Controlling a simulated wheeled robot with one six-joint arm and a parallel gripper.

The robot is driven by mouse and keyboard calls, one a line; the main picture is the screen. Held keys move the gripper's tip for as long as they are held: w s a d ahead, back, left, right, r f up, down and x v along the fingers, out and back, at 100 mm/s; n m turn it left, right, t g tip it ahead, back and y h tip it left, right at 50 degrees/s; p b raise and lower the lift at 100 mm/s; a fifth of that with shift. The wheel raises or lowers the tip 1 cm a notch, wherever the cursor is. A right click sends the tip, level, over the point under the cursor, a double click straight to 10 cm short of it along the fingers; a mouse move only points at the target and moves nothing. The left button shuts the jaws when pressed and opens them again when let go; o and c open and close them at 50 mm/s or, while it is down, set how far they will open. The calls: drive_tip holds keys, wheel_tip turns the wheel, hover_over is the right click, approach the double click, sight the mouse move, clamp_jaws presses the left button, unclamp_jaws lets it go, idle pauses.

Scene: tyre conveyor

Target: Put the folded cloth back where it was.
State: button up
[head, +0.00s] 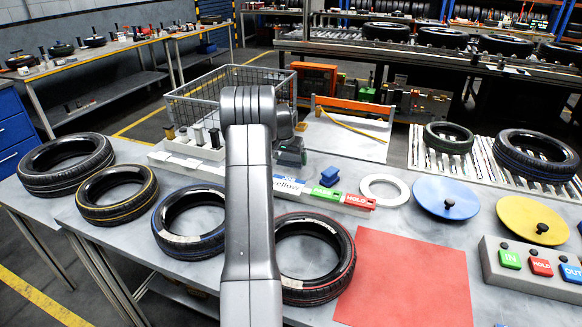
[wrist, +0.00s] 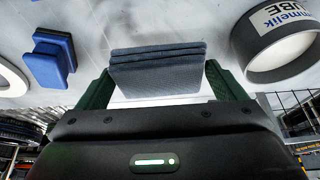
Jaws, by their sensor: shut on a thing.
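The folded cloth (wrist: 157,68) is a grey-blue stack of layers. In the wrist view it sits between the two dark green fingers of my gripper (wrist: 158,74), which is shut on it. In the head view my gripper (head: 291,153) is over the back part of the grey table, behind the tyre with the red line (head: 340,245). The cloth is not clearly visible there, hidden by my arm and gripper. I cannot tell whether the cloth touches the table.
A blue block (head: 330,176), which also shows in the wrist view (wrist: 52,58), stands right of my gripper, near a white ring (head: 368,188). A labelled round container (wrist: 278,40) is close in the wrist view. A wire basket (head: 190,105) stands behind. The red mat (head: 405,280) is bare.

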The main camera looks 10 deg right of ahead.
drive_tip(key=shift+f, duration=2.6)
drive_tip(key=o, duration=0.8)
drive_tip(key=shift+p, duration=0.3)
drive_tip(key=shift+c, duration=0.2)
drive_tip(key=shift+r, duration=0.2)
drive_tip(key=b+v, duration=0.2)
drive_tip(key=v, duration=1)
drive_tip(key=shift+f, duration=0.1)
